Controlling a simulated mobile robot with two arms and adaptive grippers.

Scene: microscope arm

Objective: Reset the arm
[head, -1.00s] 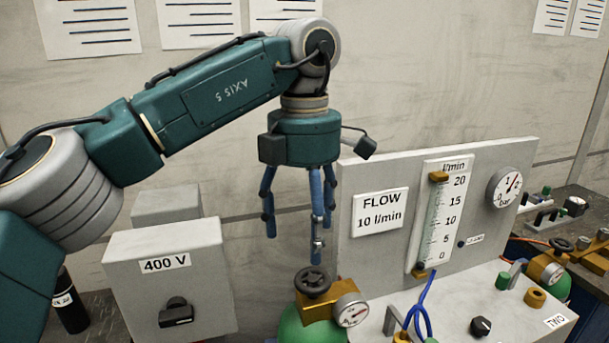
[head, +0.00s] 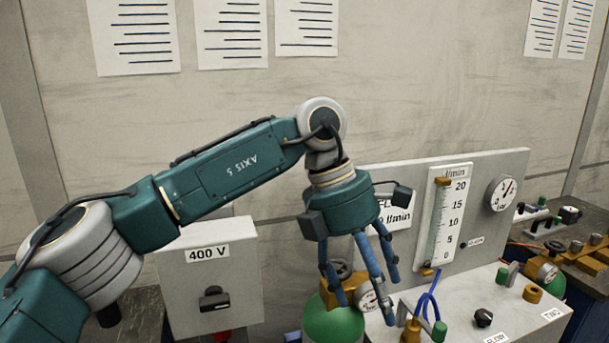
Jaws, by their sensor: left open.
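My left arm comes in from the left across the head view. Its gripper (head: 362,277) points downward with its blue fingers spread, open and empty. The fingers hang in front of the brass valve and gauge on a green gas cylinder (head: 333,325); I cannot tell whether they touch it. The gripper body partly covers the flow sign (head: 400,217) on the grey panel. My right gripper is out of view. No microscope shows in this view.
A grey 400 V box (head: 240,275) with a black rotary switch (head: 214,298) stands left of the cylinder. A flow panel (head: 505,165) with a flow tube (head: 441,215) and a round gauge (head: 501,193) stands to the right. Blue hoses (head: 428,302) run up before it. Brass fittings (head: 585,255) lie far right.

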